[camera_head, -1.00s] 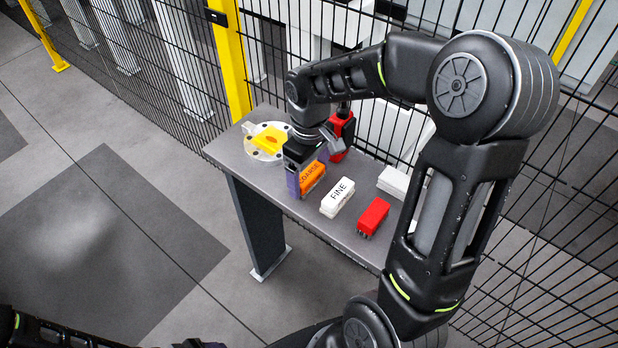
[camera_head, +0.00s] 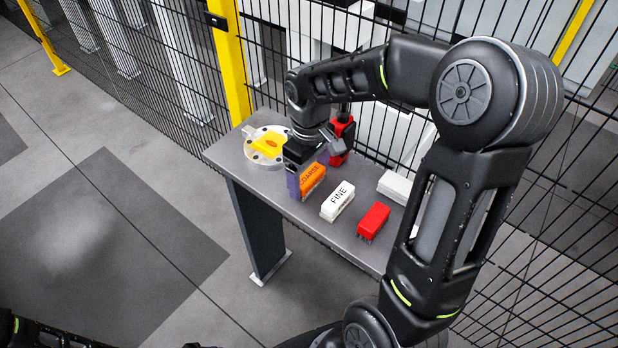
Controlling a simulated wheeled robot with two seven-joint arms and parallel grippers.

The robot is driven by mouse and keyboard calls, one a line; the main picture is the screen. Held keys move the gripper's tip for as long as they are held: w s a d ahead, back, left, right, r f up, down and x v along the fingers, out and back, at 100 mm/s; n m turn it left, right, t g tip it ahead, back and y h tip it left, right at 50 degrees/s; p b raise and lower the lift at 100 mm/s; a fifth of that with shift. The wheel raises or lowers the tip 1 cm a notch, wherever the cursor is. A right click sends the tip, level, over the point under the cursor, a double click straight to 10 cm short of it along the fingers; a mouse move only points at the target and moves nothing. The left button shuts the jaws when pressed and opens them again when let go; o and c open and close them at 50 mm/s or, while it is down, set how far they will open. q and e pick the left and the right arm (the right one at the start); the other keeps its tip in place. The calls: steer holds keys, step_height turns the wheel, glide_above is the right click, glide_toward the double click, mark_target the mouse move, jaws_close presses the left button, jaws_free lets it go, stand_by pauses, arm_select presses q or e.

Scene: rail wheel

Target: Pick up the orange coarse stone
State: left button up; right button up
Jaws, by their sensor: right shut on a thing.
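The orange coarse stone (camera_head: 313,178) is a small block with dark lettering near the left part of the grey table (camera_head: 345,242). My right gripper (camera_head: 300,184) is above its left end, fingers pointing down, and is shut on it. One purple-tinted finger shows at the stone's left side; the other finger is hidden. The stone is on or very close to the tabletop; I cannot tell which. My left arm shows only as a dark part at the lower left edge, and its gripper is not seen.
A white stone marked FINE (camera_head: 338,201) and a red brush (camera_head: 374,219) lie right of the coarse stone. A white block (camera_head: 394,186) lies behind them. A round metal plate with a yellow piece (camera_head: 267,143) and a red-black object (camera_head: 342,137) are near the fence.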

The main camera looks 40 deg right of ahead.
mark_target(309, 175)
step_height(309, 175, up, 9)
steer(key=shift+r, duration=0.1)
stand_by(0.7)
